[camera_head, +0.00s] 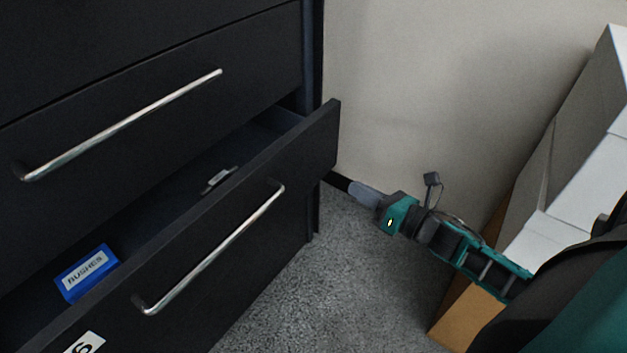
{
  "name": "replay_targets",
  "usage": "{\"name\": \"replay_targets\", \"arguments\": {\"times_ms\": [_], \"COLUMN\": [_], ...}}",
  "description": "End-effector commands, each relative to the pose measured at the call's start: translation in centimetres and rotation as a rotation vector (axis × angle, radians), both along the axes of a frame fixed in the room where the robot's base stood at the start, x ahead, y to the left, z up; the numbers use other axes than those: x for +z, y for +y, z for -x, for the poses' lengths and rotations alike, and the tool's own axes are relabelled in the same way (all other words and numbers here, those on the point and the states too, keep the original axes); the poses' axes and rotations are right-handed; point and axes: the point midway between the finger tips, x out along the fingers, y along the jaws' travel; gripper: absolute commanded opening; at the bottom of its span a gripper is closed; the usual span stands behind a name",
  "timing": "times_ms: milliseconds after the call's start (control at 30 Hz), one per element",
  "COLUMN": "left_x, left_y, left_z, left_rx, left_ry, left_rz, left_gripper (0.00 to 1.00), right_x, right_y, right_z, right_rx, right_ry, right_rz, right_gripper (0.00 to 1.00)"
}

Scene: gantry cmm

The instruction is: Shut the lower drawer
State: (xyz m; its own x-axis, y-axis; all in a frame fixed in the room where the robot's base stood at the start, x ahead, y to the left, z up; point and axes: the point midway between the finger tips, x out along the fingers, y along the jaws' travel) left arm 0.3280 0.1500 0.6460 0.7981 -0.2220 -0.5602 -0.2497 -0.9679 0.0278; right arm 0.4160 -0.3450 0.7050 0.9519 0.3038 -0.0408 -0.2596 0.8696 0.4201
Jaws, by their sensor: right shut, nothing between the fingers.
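The lower drawer (225,225) of the black cabinet stands partly pulled out, with a silver bar handle (215,250) on its front. Inside it lie a blue box labelled BUSHES (86,273) and a small grey metal piece (219,179). My right gripper (345,184) comes in from the right, shut and empty. Its fingertips are near the right end of the drawer front; I cannot tell whether they touch it. My left gripper is out of the picture.
The drawer above (150,95) is shut and has its own bar handle (125,124). A pale wall (430,80) stands behind. White boxes (590,165) and a brown box (468,312) stand at the right. Grey carpet (310,300) lies clear in front of the cabinet.

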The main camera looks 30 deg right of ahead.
Motion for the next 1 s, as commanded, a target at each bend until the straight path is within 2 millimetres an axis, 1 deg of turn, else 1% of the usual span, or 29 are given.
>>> {"name": "replay_targets", "arguments": {"times_ms": [33, 100, 200, 300, 367, 467, 800, 1000], "left_x": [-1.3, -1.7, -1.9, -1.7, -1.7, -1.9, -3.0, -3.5], "left_y": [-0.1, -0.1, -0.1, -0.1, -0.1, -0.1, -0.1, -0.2], "left_z": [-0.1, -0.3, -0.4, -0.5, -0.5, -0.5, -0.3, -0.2], "left_rx": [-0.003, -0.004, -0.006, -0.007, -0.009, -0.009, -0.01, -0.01], "left_ry": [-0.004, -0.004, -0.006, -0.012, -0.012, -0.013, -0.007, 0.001], "left_rz": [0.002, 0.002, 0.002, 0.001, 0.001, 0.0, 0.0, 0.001], "left_gripper": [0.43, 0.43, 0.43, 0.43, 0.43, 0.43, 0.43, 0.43], "right_x": [-1.0, -1.0, -0.9, -0.7, -0.7, -0.6, -0.6, -0.7], "right_y": [-0.7, -1.2, -1.7, -1.7, -1.6, -1.1, 1.3, 2.5], "right_z": [-0.3, -0.5, -0.7, -1.0, -1.4, -2.6, -8.3, -11.3], "right_rx": [0.026, 0.056, 0.081, 0.092, 0.094, 0.094, 0.092, 0.091], "right_ry": [-0.05, -0.108, -0.16, -0.186, -0.191, -0.193, -0.191, -0.189], "right_rz": [0.109, 0.231, 0.341, 0.39, 0.398, 0.398, 0.394, 0.394], "right_gripper": [0.0, 0.0, 0.0, 0.0, 0.0, 0.0, 0.0, 0.0]}}
